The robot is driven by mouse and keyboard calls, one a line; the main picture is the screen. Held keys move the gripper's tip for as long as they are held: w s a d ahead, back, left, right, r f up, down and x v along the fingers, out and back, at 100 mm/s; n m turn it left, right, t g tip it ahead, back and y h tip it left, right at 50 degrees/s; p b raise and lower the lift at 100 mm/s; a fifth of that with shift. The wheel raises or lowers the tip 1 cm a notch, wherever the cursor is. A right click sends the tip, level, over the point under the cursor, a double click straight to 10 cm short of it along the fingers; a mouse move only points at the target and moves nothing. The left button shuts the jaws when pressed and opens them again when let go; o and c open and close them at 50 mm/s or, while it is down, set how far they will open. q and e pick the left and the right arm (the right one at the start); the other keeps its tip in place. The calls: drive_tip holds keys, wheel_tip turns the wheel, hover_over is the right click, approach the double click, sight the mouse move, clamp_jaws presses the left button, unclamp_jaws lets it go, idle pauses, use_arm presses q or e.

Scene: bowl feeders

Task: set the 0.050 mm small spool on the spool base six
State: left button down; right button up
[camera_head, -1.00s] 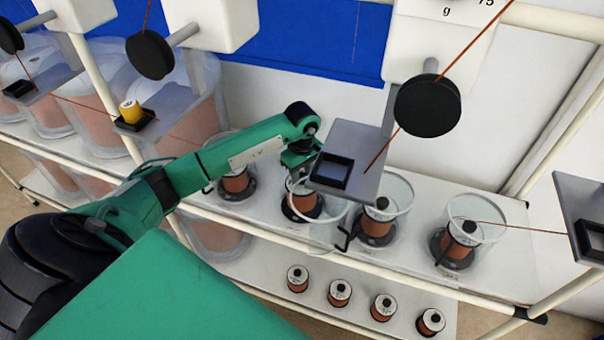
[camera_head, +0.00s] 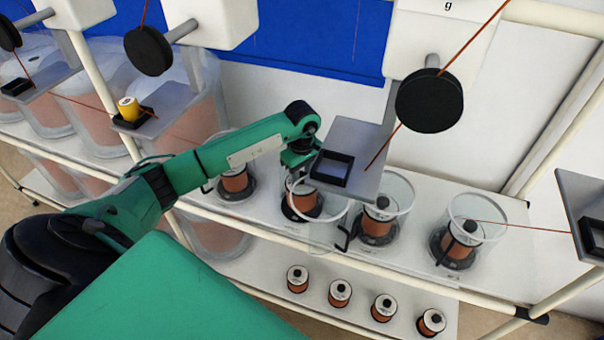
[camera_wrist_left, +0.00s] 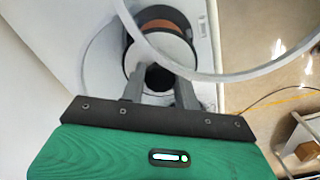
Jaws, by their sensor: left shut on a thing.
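My left gripper (camera_head: 298,176) is shut on the dark knob of a small spool (camera_wrist_left: 160,48). In the left wrist view, my fingers (camera_wrist_left: 160,78) are on both sides of the knob, above the white flange. The copper-wound spool (camera_head: 303,201) stands upright at a dark round spool base (camera_head: 290,214) on the upper shelf. Whether it rests fully on the base I cannot tell. A clear open cylinder (camera_head: 322,237) with a dark handle is beside the spool and partly in front of it. No label is readable on the spool or base. My right gripper is out of view.
Other spools stand in clear cylinders to the left (camera_head: 235,182) and right (camera_head: 376,226) (camera_head: 458,248). Several loose spools (camera_head: 340,293) stand on the lower shelf. A grey bracket with a black square holder (camera_head: 331,168) hangs close beside my gripper. A pale rail (camera_head: 290,241) runs along the front.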

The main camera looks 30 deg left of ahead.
use_arm(q)
drive_tip(key=shift+w+r+b, duration=0.1)
drive_tip(key=shift+b, duration=0.2)
drive_tip(key=shift+f+b, duration=0.5)
drive_tip(key=shift+f, duration=0.05)
idle(0.6)
drive_tip(key=c, duration=1.3)
unclamp_jaws()
drive_tip(key=shift+s+f, duration=0.1)
drive_tip(key=shift+s, duration=0.1)
drive_tip(key=shift+w+r+p, duration=0.1)
drive_tip(key=shift+r+p, duration=0.3)
drive_tip(key=shift+r, duration=0.45)
drive_tip(key=shift+r+p, duration=1.9)
drive_tip(key=shift+r, duration=2.85)
